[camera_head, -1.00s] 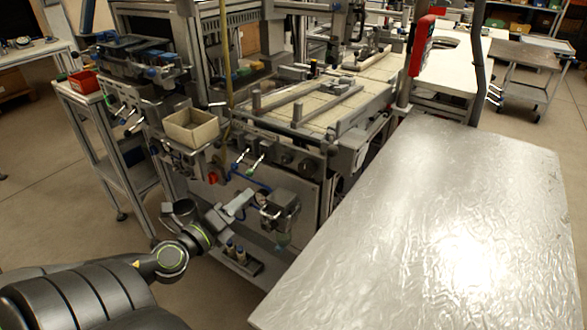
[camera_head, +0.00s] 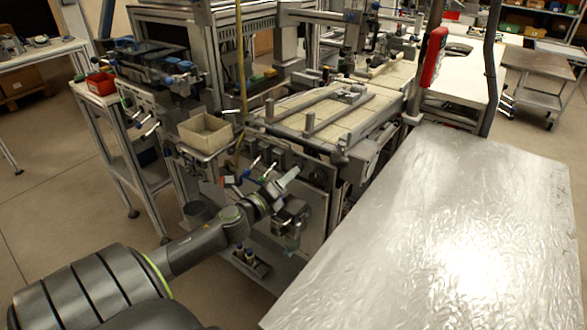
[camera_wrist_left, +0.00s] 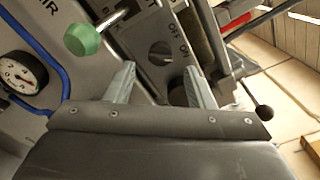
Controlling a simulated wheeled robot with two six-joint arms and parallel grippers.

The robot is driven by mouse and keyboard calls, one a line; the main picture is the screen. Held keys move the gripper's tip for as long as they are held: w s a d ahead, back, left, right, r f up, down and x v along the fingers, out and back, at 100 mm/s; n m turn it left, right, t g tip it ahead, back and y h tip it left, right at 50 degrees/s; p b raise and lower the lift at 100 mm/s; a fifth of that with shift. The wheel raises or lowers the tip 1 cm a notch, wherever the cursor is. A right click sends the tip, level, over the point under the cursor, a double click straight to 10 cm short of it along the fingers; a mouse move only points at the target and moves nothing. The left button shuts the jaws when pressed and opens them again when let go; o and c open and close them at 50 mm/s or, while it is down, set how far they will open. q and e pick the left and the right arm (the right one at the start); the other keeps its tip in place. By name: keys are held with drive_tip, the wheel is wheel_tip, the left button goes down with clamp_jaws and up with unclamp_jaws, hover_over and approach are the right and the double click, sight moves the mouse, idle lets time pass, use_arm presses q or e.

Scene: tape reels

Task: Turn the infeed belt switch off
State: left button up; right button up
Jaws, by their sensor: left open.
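The infeed belt switch appears to be the dark rotary knob (camera_wrist_left: 160,53) on a grey panel in the left wrist view. OFF and ON lettering is beside it. My left gripper (camera_wrist_left: 160,76) is open, with its two pale fingers apart and the knob showing between and beyond their tips. Nothing is held. In the head view my left gripper (camera_head: 283,183) is at the front panel of the machine, below the belt. I cannot make out the switch there. My right gripper is not in view.
A green-knobbed lever (camera_wrist_left: 82,39) and a pressure gauge (camera_wrist_left: 20,74) with blue tubing are left of the gripper in the wrist view. A beige bin (camera_head: 205,132) is on the machine's front. A large shiny metal table (camera_head: 430,240) stands at the right.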

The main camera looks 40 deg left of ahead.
use_arm(q)
drive_tip(key=shift+w+a+p, duration=0.2)
drive_tip(key=shift+w+p, duration=0.25)
drive_tip(key=shift+w, duration=1.35)
drive_tip(key=c, duration=1)
